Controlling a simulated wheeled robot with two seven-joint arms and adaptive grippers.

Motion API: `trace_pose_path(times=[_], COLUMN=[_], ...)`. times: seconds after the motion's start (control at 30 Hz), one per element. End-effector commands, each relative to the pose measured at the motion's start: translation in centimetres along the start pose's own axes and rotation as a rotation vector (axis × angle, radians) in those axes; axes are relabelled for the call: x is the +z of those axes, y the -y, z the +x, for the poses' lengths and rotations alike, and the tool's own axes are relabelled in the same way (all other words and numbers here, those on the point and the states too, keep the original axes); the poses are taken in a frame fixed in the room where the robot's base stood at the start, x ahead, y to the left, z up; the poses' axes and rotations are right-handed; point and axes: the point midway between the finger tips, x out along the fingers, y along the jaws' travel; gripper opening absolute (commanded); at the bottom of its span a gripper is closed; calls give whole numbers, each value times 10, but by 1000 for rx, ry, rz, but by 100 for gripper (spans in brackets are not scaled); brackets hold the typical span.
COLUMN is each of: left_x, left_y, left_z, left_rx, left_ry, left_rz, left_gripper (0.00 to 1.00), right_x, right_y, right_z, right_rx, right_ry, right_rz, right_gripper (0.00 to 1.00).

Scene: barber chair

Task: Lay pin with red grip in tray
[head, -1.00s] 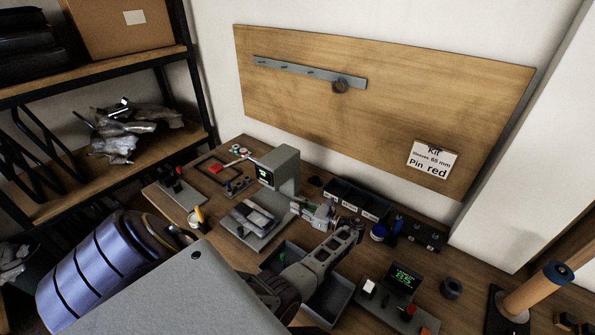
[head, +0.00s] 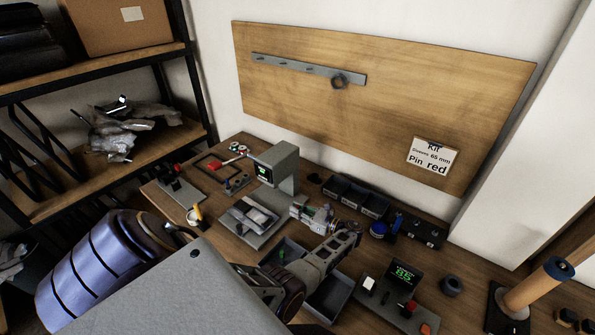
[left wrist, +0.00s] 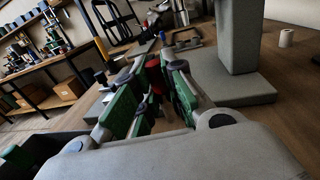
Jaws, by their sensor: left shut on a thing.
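My left gripper (head: 300,210) is just right of the grey press-like stand, above the bench. In the left wrist view its green-padded fingers (left wrist: 153,90) are closed around a red piece (left wrist: 154,78), which looks like the red grip of the pin. The rest of that pin is hidden by the fingers. A grey open tray (head: 338,306) with upright walls lies under my left forearm, which hides much of it. My right gripper is not in view.
The grey stand (head: 283,168) with a small screen rises beside the gripper. A small rack with coloured pins (head: 237,183) and a dark frame with a red item (head: 213,164) lie behind left. Dark bins (head: 355,197) line the back. A digital display (head: 403,272) stands front right.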

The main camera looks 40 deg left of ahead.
Motion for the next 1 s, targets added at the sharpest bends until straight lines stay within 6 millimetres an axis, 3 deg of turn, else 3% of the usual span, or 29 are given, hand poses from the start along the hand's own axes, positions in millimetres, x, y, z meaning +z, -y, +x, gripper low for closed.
trace_pose_path(times=[0.33,0.93,0.97,1.0], left_x=[-30,-37,-36,-36], left_y=[0,0,0,0], left_z=[0,0,0,0], left_rx=[0,0,0,0], left_ry=[0,0,0,0], left_rz=[3,1,1,1], left_gripper=[0,0,16,21], right_x=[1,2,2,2], right_y=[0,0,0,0], right_z=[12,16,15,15], right_rx=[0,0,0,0], right_ry=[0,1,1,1], right_rz=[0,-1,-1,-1], right_gripper=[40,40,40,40])
